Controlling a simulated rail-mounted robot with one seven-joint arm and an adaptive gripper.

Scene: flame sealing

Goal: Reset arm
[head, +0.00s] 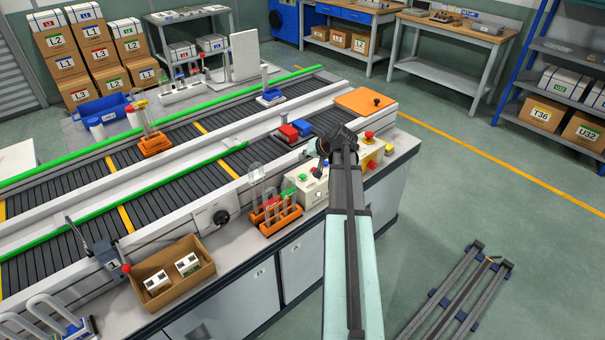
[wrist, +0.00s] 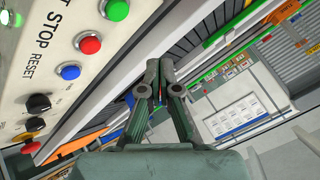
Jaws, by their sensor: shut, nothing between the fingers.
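My gripper (wrist: 158,80) is shut and empty in the wrist view, with its fingers together in the middle of the picture. In the head view my arm reaches forward over the right end of the bench. The gripper end (head: 317,149) is small and partly hidden there, above the control box (head: 314,190). In the wrist view a pale panel (wrist: 50,20) marked STOP and RESET lies at the left, with a green button (wrist: 117,10), a red button (wrist: 90,45), a blue button (wrist: 70,72) and black knobs (wrist: 38,103). The fingers appear apart from the panel.
An orange rack (head: 279,219) with glass tubes stands left of the control box. A cardboard box (head: 170,276) with small white items sits further left. The conveyor (head: 180,150) carries an orange holder (head: 153,144). Floor (head: 455,190) at the right is mostly clear.

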